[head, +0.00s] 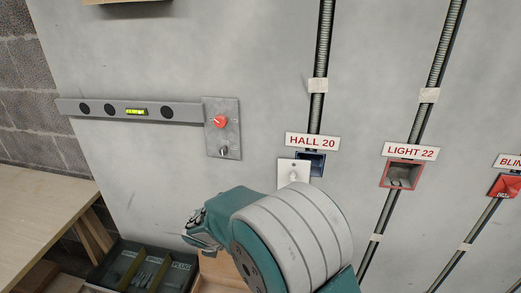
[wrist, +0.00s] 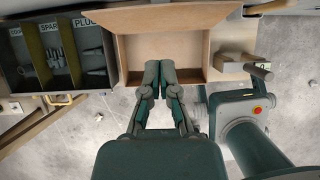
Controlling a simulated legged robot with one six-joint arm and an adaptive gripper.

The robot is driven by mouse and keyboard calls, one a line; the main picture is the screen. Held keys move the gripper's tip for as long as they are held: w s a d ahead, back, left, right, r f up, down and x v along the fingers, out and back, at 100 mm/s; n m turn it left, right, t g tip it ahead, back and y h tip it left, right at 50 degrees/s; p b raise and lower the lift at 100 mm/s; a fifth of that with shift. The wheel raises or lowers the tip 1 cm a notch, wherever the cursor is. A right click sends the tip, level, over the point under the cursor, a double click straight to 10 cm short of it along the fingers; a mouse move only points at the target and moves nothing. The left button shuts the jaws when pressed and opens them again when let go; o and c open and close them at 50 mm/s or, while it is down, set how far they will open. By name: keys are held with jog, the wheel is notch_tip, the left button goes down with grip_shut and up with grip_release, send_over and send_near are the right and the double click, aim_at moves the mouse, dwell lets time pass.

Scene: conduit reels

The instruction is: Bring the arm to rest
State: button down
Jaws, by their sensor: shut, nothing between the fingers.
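My arm (head: 290,240) shows in the lower middle of the head view, with teal and white links, in front of the wall. My gripper (wrist: 160,72) points away in the wrist view, its two dark green fingers together and nothing between them. The fingertips overlap the picture of an open cardboard box (wrist: 213,42), which looks empty; how far apart they are in height I cannot tell. In the head view the arm's links hide most of the box.
A dark sorting tray (wrist: 110,45) with labelled compartments and small parts lies left of the box. The wall (head: 140,60) carries conduits, a spirit level (head: 185,112), a switch plate (head: 221,140), and boxes labelled HALL 20 (head: 312,141) and LIGHT 22 (head: 410,152). A wooden bench (head: 35,215) stands at left.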

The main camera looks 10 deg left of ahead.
jog(key=s+d+r+m, duration=0.2)
jog(key=d+r+m, duration=0.6)
jog(key=d, duration=0.2)
jog(key=s+d+r+m, duration=0.2)
jog(key=d+r+m, duration=0.5)
jog(key=d+r, duration=0.25)
jog(key=s+d+r+m, duration=0.2)
jog(key=s+d+m, duration=0.4)
jog(key=s+m, duration=0.3)
jog(key=s+d+r+m, duration=0.3)
jog(key=s+d+m, duration=0.4)
jog(key=s+m, duration=0.2)
jog(key=shift+m, duration=0.9)
jog(key=shift+a, duration=0.1)
